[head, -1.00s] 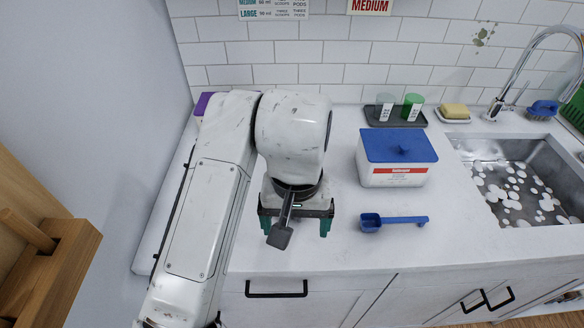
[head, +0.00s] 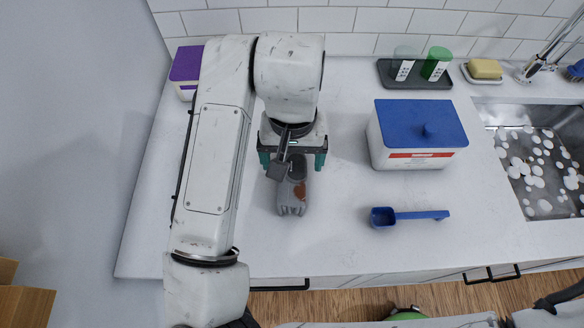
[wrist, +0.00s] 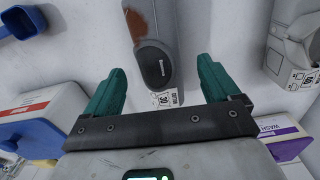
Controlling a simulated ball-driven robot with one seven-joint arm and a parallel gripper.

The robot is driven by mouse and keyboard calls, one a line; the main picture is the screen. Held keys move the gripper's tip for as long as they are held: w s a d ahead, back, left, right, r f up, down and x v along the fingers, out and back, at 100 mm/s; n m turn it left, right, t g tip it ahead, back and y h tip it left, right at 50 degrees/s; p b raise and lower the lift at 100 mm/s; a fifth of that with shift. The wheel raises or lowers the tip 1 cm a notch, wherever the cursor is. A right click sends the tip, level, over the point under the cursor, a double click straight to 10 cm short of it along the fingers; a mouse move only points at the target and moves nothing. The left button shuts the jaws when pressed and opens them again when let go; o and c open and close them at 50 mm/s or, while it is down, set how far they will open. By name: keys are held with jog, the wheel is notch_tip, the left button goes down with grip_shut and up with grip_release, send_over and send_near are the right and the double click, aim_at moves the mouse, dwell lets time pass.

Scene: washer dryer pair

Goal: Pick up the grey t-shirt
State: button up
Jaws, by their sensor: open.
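A grey folded garment (head: 292,196), which I take as the grey t-shirt, lies on the white counter with a reddish-brown stain. In the wrist view the t-shirt (wrist: 168,22) shows a dark neck opening and a small white care tag. My gripper (head: 292,161) is open and empty, pointing down over the neck end of the shirt. In the wrist view its two green fingers (wrist: 159,66) stand either side of that end, apart from the cloth. Whether they are at cloth height I cannot tell.
A paler grey tagged item (wrist: 293,48) lies beside it, hidden by my arm in the head view. A blue-lidded box (head: 418,140) and blue scoop (head: 408,216) are to the right, a purple-lidded box (head: 186,66) back left. The counter's front is clear.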

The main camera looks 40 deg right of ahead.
aim_at(292, 169)
jog(key=shift+s+a+f+p, duration=0.1)
jog(key=shift+f+p, duration=0.35)
jog(key=shift+f, duration=2.6)
jog(key=c, duration=0.8)
jog(key=shift+r, duration=0.15)
